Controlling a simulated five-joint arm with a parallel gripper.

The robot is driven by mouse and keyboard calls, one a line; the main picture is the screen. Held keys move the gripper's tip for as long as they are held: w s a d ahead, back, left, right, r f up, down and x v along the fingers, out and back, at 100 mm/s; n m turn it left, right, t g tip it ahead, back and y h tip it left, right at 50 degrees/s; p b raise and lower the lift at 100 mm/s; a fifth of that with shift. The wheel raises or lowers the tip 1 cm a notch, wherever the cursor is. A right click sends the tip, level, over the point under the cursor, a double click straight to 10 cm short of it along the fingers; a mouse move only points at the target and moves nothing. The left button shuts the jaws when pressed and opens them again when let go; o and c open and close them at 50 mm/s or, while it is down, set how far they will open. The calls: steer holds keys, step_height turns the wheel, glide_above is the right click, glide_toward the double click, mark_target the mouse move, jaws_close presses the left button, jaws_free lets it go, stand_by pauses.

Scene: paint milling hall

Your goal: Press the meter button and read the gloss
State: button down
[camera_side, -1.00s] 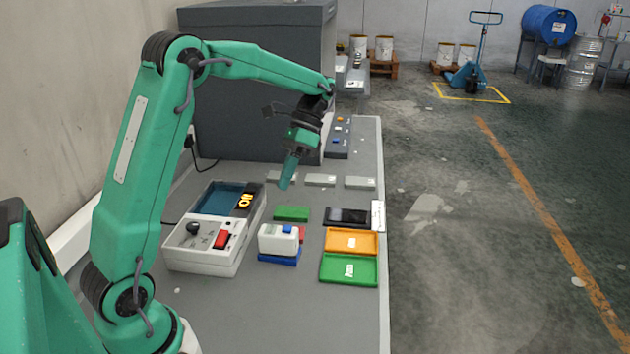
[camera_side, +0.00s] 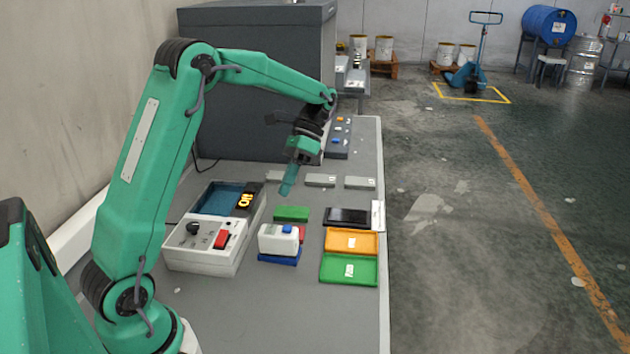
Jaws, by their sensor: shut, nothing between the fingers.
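The meter (camera_side: 274,241) is a small white box with a blue button (camera_side: 287,229) on its top. It sits on or over a blue panel (camera_side: 281,259), with a red panel (camera_side: 301,234) showing beside it. My gripper (camera_side: 287,187) points down, shut and empty, above and behind the meter in the picture, apart from it. A green panel (camera_side: 291,214) lies between them in the picture. No gloss reading on the meter can be made out.
A grey-white box (camera_side: 205,258) with a black knob, red switch and yellow display stands left of the meter. Orange (camera_side: 350,254) and green (camera_side: 367,274) trays and a black panel (camera_side: 348,215) lie right. Several small grey blocks lie behind. A dark cabinet (camera_side: 240,80) stands at the back.

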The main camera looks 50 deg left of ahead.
mark_target(290, 226)
steer(key=shift+f, duration=3.7)
steer(key=shift+d+f, duration=0.1)
steer(key=shift+f, duration=0.8)
steer(key=shift+r, duration=0.15)
stand_by(0.5)
steer(key=shift+r, duration=0.75)
steer(key=shift+r, duration=0.15)
steer(key=shift+r, duration=2.35)
steer(key=shift+r, duration=0.1)
